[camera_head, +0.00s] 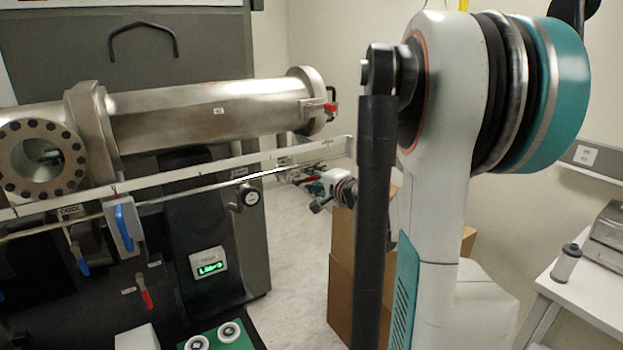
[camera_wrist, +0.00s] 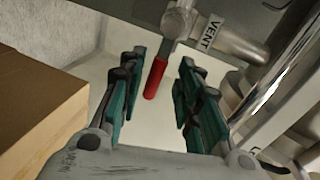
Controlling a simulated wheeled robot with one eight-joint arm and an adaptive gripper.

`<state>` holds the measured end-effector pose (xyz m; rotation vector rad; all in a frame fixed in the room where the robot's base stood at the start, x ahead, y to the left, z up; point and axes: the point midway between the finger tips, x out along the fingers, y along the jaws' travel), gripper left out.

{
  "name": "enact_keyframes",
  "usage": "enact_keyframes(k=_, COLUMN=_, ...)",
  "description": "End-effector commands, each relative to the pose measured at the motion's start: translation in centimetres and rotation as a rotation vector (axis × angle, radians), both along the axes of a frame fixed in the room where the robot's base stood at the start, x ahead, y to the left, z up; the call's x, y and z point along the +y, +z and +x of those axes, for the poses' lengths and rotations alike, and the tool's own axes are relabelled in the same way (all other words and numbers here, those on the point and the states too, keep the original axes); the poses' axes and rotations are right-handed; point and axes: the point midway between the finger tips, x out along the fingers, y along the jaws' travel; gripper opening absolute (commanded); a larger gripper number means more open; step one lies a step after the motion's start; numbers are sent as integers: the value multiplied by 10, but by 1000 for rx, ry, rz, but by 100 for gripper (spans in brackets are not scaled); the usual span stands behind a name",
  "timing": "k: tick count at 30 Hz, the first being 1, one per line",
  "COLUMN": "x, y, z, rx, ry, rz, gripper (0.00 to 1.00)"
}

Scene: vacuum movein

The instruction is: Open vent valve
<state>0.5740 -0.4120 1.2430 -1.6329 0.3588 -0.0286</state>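The vent valve has a red lever handle (camera_wrist: 156,78) in the wrist view. It hangs from a metal valve body (camera_wrist: 178,20) beside a white label reading VENT (camera_wrist: 208,33). My gripper (camera_wrist: 162,62) is open, with one teal and black finger on each side of the red handle. I see a gap between the handle and each finger; how deep the handle sits between them is hard to tell. In the head view a small red part (camera_head: 313,179) shows near the end of my arm, which partly hides that area; I cannot tell if it is the same handle.
A large steel chamber (camera_head: 205,110) and a long pale rail (camera_head: 200,172) span the left. Cardboard boxes (camera_head: 343,270) stand behind my arm; a box (camera_wrist: 35,105) is close on the wrist view's left. A white table (camera_head: 590,295) is at right.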

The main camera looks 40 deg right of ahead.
Motion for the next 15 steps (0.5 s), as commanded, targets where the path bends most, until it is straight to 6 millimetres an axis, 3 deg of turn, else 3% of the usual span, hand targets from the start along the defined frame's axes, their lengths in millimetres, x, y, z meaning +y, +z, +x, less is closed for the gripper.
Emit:
enact_keyframes(k=9, x=14, y=12, z=-62, rx=0, ry=-5, rz=0, gripper=32)
enact_keyframes(k=15, x=22, y=18, z=-88, rx=0, ry=-3, rz=0, gripper=32)
